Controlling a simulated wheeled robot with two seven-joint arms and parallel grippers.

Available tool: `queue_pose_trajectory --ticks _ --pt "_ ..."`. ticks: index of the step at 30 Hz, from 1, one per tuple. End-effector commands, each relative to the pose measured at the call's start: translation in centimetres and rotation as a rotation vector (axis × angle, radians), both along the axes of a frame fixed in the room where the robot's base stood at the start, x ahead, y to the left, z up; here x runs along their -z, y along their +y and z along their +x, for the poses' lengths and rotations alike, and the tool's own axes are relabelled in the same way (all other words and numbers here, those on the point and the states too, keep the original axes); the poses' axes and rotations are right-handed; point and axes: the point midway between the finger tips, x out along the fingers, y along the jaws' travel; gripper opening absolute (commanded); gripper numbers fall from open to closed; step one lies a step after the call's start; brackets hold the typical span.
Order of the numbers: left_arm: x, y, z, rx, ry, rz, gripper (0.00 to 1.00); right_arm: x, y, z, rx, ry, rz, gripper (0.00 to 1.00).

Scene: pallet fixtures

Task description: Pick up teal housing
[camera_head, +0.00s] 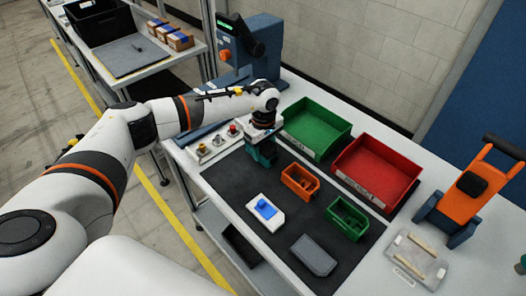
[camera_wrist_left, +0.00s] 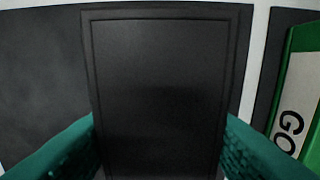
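My left gripper (camera_head: 262,152) has teal fingers. It points down at the far left of the dark mat, left of the green bin. In the left wrist view my left gripper (camera_wrist_left: 160,125) has its fingers apart at the lower left and lower right. A black rectangular panel with a raised border (camera_wrist_left: 165,75) lies between and beyond them. I see nothing clearly held. I cannot make out a teal housing separate from the teal fingers; the gripper hides that spot in the head view. A teal and grey piece at the right edge may be my right gripper (camera_head: 521,262).
On the dark mat (camera_head: 228,180) stand an orange housing (camera_head: 300,183), a green housing (camera_head: 347,217), a white part with a blue top (camera_head: 265,211) and a grey part (camera_head: 313,256). Behind are a green bin (camera_head: 316,128) and a red bin (camera_head: 378,172). A blue machine (camera_head: 255,50) stands close behind.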

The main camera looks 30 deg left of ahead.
Motion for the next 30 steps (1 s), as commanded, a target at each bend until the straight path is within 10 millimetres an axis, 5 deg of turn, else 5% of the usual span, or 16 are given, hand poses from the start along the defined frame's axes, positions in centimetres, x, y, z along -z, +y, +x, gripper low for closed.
queue_pose_trajectory --ticks 3,13,24,30 --pt "0.0 0.0 0.0 0.0 0.0 0.0 0.24 0.0 0.0 -0.2 0.0 0.002 0.0 0.36" --pt "-0.8 0.0 0.1 -0.001 -0.004 0.0 0.23 0.4 -0.1 -0.2 0.0 0.003 -0.001 0.36" --pt "-7.7 0.0 0.1 0.0 -0.006 -0.001 0.23 2.6 -0.1 -0.2 0.0 0.003 -0.002 0.36" --pt "-9.8 0.0 0.0 -0.001 -0.002 -0.001 0.23 3.0 -0.1 -0.1 0.0 0.002 -0.001 0.36"
